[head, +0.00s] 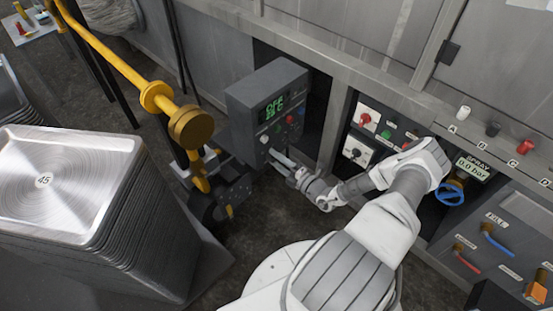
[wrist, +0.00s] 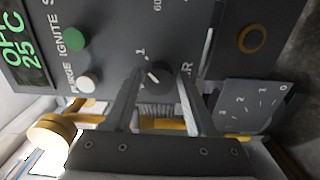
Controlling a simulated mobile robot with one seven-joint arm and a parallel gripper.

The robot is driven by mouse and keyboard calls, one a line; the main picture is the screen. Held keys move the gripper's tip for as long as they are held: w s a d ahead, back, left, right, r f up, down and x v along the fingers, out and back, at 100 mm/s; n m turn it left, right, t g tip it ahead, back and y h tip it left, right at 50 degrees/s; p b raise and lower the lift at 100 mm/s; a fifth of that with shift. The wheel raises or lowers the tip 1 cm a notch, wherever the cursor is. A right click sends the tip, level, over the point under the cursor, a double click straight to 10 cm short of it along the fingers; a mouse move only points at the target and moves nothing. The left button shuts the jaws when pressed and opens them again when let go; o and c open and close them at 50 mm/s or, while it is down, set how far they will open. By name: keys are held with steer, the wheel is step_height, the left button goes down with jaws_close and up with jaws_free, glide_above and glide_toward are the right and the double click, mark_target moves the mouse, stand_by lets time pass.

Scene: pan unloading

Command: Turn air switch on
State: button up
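The grey control box (head: 262,112) shows a green display reading OFF and 25 C. In the wrist view, a dark round knob (wrist: 155,78) with a light pointer line sits on its face. A "1" is printed beside the knob, and a label ending in R is partly hidden by a finger. My gripper (wrist: 161,74) is open, with one finger on each side of the knob. I cannot tell whether the fingers touch it. In the head view my gripper (head: 279,158) is at the lower front of the box, and the knob is hidden there.
A green button (wrist: 75,39) and a white button (wrist: 86,82) sit beside the knob. A yellow pipe (head: 115,62) with a round cap stands left of the box. Stacked metal pans (head: 70,185) are at left. A switch panel (head: 372,130) and blue valve (head: 451,194) are at right.

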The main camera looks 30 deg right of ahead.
steer(key=shift+o, duration=0.9)
steer(key=p+v, duration=0.3)
steer(key=v, duration=1.4)
steer(key=shift+s, duration=0.15)
steer(key=shift+d+r, duration=0.15)
